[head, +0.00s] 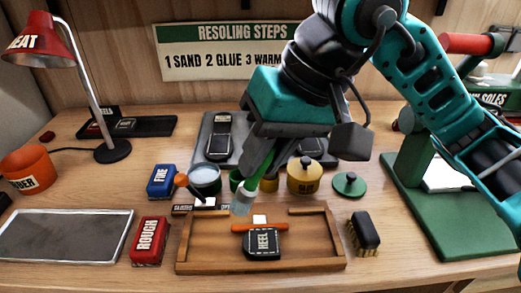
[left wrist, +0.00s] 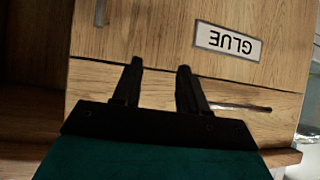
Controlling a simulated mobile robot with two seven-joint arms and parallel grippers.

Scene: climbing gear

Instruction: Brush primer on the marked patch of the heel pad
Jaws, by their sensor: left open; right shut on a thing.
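The black heel pad (head: 262,245), lettered HEEL, lies in the wooden tray (head: 190,240). An orange strip (head: 272,227) crosses it near its far end, and a small white patch (head: 260,219) shows just beyond the strip. My right gripper (head: 258,163) is shut on a green-handled brush (head: 243,200). The brush's pale head points down over the tray's far left part, up and left of the heel pad; it looks apart from the pad. An open pot (head: 205,178) with whitish contents stands behind the tray. My left gripper (left wrist: 157,82) is open and empty in the left wrist view.
Blue FINE (head: 161,181) and red ROUGH (head: 149,240) blocks stand left of the tray. A yellow GLUE pot (head: 304,177), a green lid (head: 349,184) and a black scrub brush (head: 364,232) are to the right. The left wrist view shows a wooden front with a GLUE label (left wrist: 227,41).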

